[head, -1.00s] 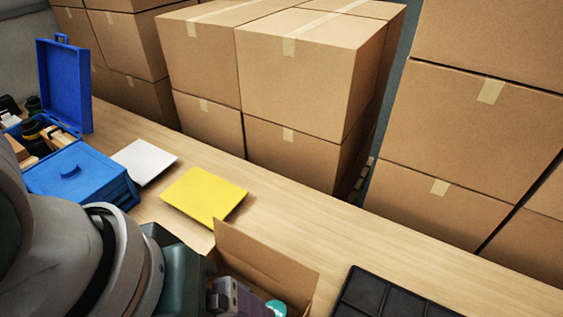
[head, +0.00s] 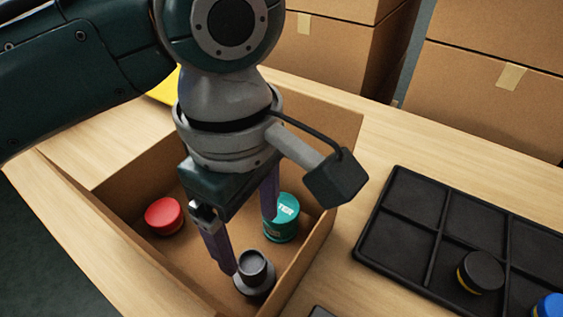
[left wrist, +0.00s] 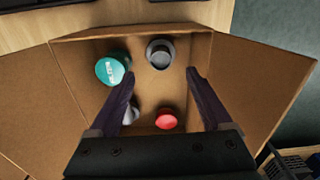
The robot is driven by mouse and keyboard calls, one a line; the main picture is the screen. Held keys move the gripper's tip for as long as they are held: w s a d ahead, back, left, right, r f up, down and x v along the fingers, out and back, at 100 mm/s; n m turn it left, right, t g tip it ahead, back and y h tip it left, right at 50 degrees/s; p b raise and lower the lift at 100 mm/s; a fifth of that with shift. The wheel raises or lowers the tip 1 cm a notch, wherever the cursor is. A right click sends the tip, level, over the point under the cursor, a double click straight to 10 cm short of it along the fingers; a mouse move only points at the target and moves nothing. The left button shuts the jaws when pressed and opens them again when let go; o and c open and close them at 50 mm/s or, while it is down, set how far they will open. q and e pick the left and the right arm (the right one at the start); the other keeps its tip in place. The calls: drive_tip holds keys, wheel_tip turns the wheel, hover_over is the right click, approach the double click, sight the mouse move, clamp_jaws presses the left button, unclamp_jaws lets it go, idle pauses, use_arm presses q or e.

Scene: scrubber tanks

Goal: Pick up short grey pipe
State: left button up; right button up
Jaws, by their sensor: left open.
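The short grey pipe (head: 254,270) stands upright in the open cardboard box, near its front right corner in the head view. It also shows in the left wrist view (left wrist: 160,54), near the box's far wall. My left gripper (head: 249,243) is open and empty, reaching down into the box just above and beside the pipe. In the left wrist view its fingers (left wrist: 160,76) are spread, and the pipe lies ahead of the gap between the tips. Any contact cannot be told. My right gripper is not in view.
The box (head: 128,262) also holds a red-lidded item (head: 164,216), a teal-lidded container (head: 284,217) and a whitish-grey item (left wrist: 131,115) partly behind a finger. A black divided tray (head: 405,200) with a black-capped item (head: 481,271) and a blue-capped item (head: 551,306) lies right.

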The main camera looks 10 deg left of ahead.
sight(251, 261)
use_arm(q)
wheel_tip(251, 261, down, 4)
drive_tip(key=shift+f+b, duration=0.25)
drive_tip(key=shift+b, duration=0.45)
drive_tip(key=f, duration=0.1)
drive_tip(key=f+b, duration=0.1)
drive_tip(key=f, duration=0.1)
drive_tip(key=f+b, duration=0.1)
drive_tip(key=f, duration=0.1)
drive_tip(key=shift+a, duration=0.3)
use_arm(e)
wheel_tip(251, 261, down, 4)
use_arm(q)
drive_tip(key=shift+c, duration=0.2)
clamp_jaws()
